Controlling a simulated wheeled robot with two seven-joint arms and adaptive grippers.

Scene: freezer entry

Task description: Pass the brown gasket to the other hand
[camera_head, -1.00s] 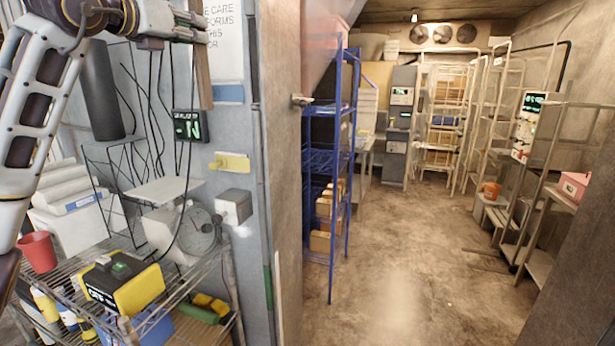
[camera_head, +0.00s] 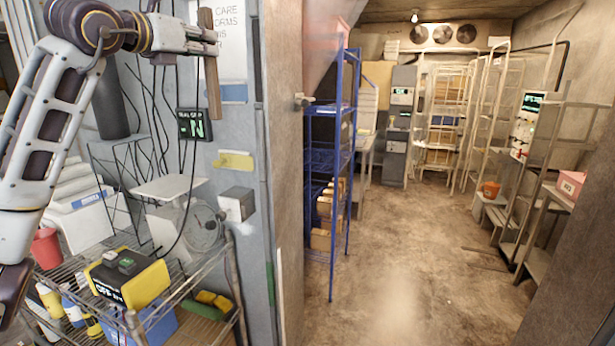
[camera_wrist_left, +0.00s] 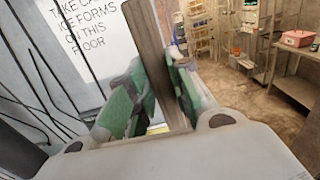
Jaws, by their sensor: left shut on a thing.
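The brown gasket is a long flat strip (camera_head: 212,85), held upright in front of the grey wall in the head view. My left gripper (camera_head: 209,42) is shut on it at its upper part, with some of the strip showing above and more hanging below. In the left wrist view the gasket (camera_wrist_left: 148,45) stands slightly tilted between the green finger pads of my left gripper (camera_wrist_left: 160,92). Its lower end is hidden there behind the gripper body. My right gripper is in neither view.
A wire shelf (camera_head: 205,275) at lower left holds a yellow-black box (camera_head: 150,285) and a red cup (camera_head: 46,248). A dial scale (camera_head: 200,230) stands by the wall. A blue rack (camera_head: 348,150) stands inside the room at right, beside open floor (camera_head: 410,260).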

